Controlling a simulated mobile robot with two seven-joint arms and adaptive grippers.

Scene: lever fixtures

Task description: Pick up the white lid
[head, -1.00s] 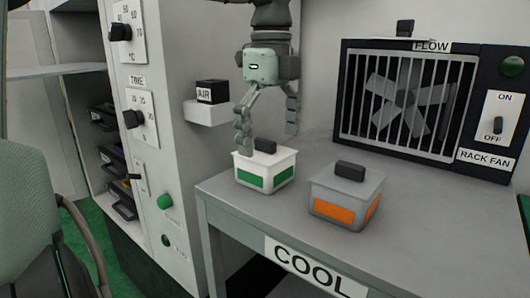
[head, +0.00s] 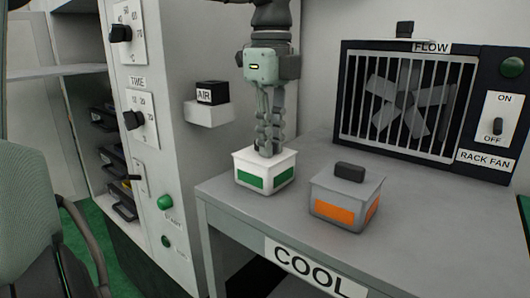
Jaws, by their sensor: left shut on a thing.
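The white lid (head: 282,157) sits on top of a white box with green panels (head: 252,181) at the left end of the grey table. Its dark handle is hidden behind the fingers. My left gripper (head: 269,149) points straight down over the lid, with its fingers closed together on the handle. The lid still rests on the box. My right gripper does not show.
A grey box with orange panels (head: 343,208) and a dark-handled lid stands close by on the right. The rack fan (head: 405,100) stands at the back. A cabinet with knobs (head: 165,130) and a small AIR shelf (head: 209,112) are on the left.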

